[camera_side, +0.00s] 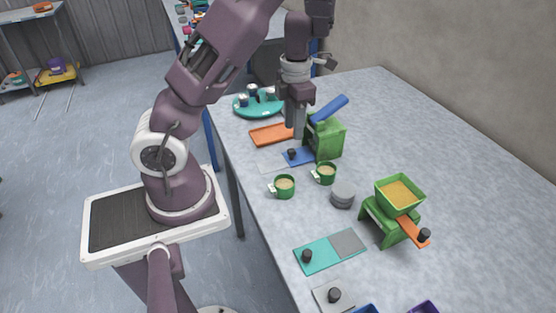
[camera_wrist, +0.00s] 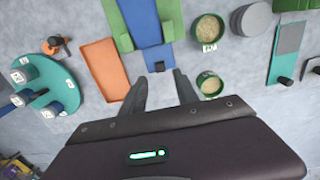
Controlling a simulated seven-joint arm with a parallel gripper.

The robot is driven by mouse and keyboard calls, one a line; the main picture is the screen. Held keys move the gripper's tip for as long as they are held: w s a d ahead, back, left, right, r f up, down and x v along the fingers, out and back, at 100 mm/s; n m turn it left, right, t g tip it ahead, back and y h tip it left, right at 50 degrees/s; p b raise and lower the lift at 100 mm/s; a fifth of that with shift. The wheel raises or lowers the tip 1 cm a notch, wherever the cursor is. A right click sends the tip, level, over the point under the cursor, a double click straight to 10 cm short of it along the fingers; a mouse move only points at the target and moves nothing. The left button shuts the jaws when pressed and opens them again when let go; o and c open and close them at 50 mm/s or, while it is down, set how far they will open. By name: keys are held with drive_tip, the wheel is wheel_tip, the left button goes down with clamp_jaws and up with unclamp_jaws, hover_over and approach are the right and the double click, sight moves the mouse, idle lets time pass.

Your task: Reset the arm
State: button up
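My gripper (camera_side: 297,136) hangs from my raised arm over the table, just left of a green stand with a blue flap (camera_side: 325,138). In the wrist view my gripper (camera_wrist: 160,78) shows two dark fingers spread apart with bare table between them, so it is open and empty. A blue slide with a black knob (camera_wrist: 160,66) lies just beyond the fingertips. Two green cups of tan powder stand near the gripper; one cup (camera_side: 284,187) is closer to the table edge, the other cup (camera_side: 326,173) is beside the stand.
An orange tray (camera_wrist: 105,68) and a round teal plate (camera_wrist: 57,75) with small cups lie left in the wrist view. Grey discs (camera_side: 342,195), a green hopper of tan powder (camera_side: 387,208) and a teal board (camera_side: 314,254) stand nearer. The table's right side (camera_side: 450,180) is clear.

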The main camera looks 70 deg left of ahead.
drive_tip(key=w+r+n+t, duration=0.1)
drive_tip(key=n, duration=0.1)
drive_tip(key=w+d+r+n+t, duration=0.1)
drive_tip(key=n+t, duration=0.1)
drive_tip(key=w+d+r+n+t, duration=0.1)
drive_tip(key=n, duration=0.1)
drive_tip(key=shift+d+n, duration=0.15)
drive_tip(key=shift+n, duration=0.15)
wheel_tip(320, 180, up, 14)
drive_tip(key=n+t+y, duration=0.4)
drive_tip(key=n+t, duration=0.1)
drive_tip(key=n, duration=1.1)
drive_tip(key=s+d+n+g+h, duration=0.3)
drive_tip(key=s+d+n+h, duration=0.1)
drive_tip(key=s+d+n, duration=0.9)
drive_tip(key=s+d, duration=0.3)
drive_tip(key=s, duration=0.2)
drive_tip(key=shift+r, duration=0.35)
